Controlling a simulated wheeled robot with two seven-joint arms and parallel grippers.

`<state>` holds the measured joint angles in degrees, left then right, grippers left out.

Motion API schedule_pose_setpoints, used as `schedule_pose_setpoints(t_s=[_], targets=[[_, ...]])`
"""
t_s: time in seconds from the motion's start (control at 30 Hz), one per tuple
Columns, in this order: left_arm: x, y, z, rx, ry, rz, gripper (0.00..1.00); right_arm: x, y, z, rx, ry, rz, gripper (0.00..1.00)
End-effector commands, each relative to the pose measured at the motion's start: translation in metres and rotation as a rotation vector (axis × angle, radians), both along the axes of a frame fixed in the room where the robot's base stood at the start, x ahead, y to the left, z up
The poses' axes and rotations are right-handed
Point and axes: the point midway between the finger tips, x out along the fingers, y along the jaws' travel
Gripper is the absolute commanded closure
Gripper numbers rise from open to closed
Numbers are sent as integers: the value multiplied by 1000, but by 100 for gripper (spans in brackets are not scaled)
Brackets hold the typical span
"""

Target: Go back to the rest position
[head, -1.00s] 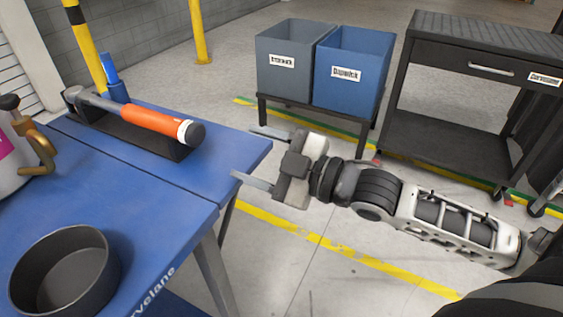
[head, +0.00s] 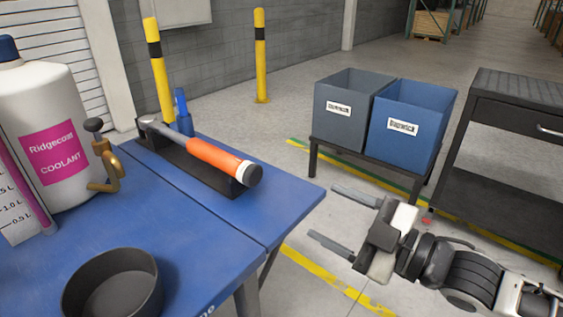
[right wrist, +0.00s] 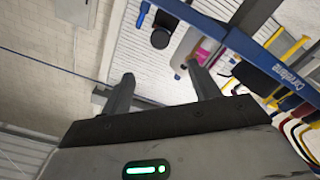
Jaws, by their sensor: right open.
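My right gripper (head: 342,218) is open and empty in the head view, with its two fingers apart and pointing left. It is beyond the right edge of the blue table (head: 200,235), over the floor, and touches nothing. In the right wrist view its two fingers (right wrist: 160,90) are also spread with nothing between them. My left gripper is not in view.
On the table are an orange-handled tool (head: 215,158) in a black holder, a black round bowl (head: 112,285), a coolant jug (head: 60,135) and a brass clamp (head: 107,165). Grey (head: 340,118) and blue (head: 405,135) bins stand behind the gripper. A dark cart (head: 510,190) is at right.

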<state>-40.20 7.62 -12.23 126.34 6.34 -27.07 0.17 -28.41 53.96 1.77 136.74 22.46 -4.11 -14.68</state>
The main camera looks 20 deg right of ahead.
Motion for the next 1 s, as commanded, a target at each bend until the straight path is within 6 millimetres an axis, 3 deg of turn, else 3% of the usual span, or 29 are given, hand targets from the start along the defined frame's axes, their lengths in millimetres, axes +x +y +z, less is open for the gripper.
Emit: schedule_pose_setpoints(t_s=[0.13,0.23,0.4,0.6,0.8,1.0], targets=[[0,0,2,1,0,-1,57,0,-2,-6,17,24,-19,39],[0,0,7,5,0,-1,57,-1,-6,-29,66,108,-82,39],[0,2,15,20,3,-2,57,-19,-3,-102,218,375,-255,39],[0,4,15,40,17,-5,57,-58,33,-176,383,680,-416,39],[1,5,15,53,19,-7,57,-81,63,-205,461,831,-482,39],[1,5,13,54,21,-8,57,-84,66,-208,468,848,-489,39]])
